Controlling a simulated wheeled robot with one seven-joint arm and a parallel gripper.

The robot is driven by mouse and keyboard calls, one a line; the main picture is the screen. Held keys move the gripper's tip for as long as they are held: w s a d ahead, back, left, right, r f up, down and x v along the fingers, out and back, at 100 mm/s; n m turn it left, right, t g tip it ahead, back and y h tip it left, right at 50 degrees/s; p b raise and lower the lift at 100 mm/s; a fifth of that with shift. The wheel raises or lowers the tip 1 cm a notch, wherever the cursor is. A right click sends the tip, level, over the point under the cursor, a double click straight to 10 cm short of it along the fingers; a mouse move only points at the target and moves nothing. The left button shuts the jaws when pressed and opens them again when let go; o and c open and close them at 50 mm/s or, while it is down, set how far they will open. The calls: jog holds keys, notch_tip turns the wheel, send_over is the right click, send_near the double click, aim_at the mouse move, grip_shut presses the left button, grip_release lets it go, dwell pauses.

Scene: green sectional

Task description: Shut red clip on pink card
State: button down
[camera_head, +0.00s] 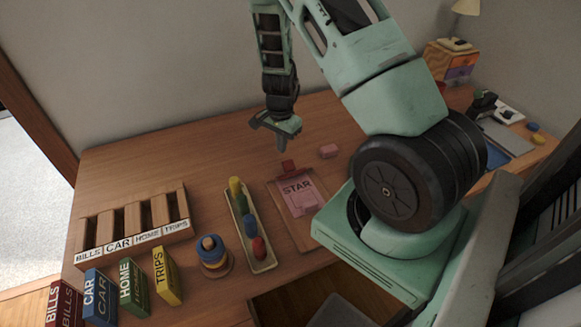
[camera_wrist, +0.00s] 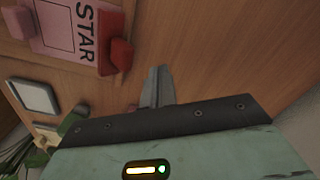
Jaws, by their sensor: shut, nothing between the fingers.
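The pink card (camera_head: 303,198) marked STAR lies flat on a brown clipboard (camera_head: 284,219). The red clip (camera_head: 288,166) is at the card's far edge, and its tab looks raised. In the wrist view the pink card (camera_wrist: 58,30) is at the upper left, with the red clip (camera_wrist: 119,54) at its edge. My gripper (camera_head: 281,147) points down above the table, just beyond the clip in the head view. In the wrist view my gripper's fingers (camera_wrist: 160,74) are together and empty, apart from the clip, to its lower right.
A pink block (camera_head: 328,151) lies right of the clip. A tray (camera_head: 240,222) of coloured pegs and a ring stack (camera_head: 212,257) stand left of the clipboard. A slotted wooden rack (camera_head: 134,226) and several labelled books (camera_head: 166,275) are further left. The table behind the tray is clear.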

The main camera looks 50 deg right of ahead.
jog(key=shift+f, duration=0.2)
jog(key=shift+f+b, duration=0.75)
jog(key=shift+f, duration=0.15)
jog(key=shift+s+a+r+b, duration=0.15)
jog(key=shift+s+a, duration=0.1)
jog(key=shift+s, duration=0.25)
jog(key=shift+s+a+r+b, duration=0.15)
jog(key=shift+s+a, duration=0.1)
jog(key=shift+s, duration=0.3)
jog(key=shift+s+a+r+b, duration=0.15)
jog(key=shift+s+a, duration=0.1)
jog(key=shift+s, duration=0.25)
jog(key=shift+r, duration=0.1)
notch_tip(320, 180, up, 7)
jog(key=p, duration=0.6)
dwell(0.5)
dwell(0.4)
